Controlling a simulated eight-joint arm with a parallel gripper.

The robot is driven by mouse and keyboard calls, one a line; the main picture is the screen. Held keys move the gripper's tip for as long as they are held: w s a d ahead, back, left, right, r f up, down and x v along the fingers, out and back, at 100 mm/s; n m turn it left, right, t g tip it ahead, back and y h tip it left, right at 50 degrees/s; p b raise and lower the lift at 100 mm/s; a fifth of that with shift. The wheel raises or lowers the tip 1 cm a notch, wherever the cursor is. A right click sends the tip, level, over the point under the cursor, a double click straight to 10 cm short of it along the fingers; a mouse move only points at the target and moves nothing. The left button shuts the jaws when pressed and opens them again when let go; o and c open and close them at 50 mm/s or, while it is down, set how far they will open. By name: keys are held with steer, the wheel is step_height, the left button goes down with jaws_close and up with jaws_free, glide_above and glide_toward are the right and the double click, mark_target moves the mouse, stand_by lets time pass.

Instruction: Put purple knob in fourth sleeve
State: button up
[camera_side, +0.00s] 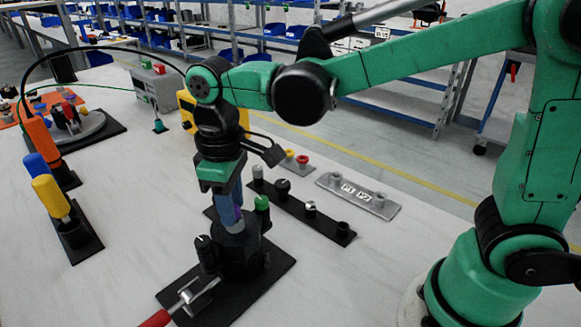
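The purple knob (227,210) stands upright, directly under and partly behind my gripper (224,192), above a black round holder (240,255). The fingers are beside the knob's upper part; I cannot tell whether they grip it. The knob's lower end is at the holder's top, and I cannot tell if it is inside. A black rail (300,211) to the right carries a row of sleeves. Its nearest sleeve (342,229), at the right end, looks short and dark. The others hold or show taller pieces.
A green-topped piece (262,203) and a black piece (206,250) stand close around the holder. A red-handled tool (182,300) lies in front. Yellow (51,197), blue (36,166) and orange (40,138) pieces stand left. A grey plate (358,194) lies behind the rail.

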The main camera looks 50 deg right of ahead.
jaws_close()
steer(key=shift+r, duration=3)
steer(key=s+d+f+m, duration=0.3)
steer(key=s+d+f, duration=0.15)
steer(key=d, duration=0.45)
steer(key=s+d+f+m, duration=0.2)
steer(key=s+d+f, duration=0.2)
steer(key=d+f, duration=0.3)
steer(key=shift+d+f, duration=0.25)
steer(key=shift+f, duration=0.75)
steer(key=shift+d+f, duration=0.25)
steer(key=shift+f, duration=0.7)
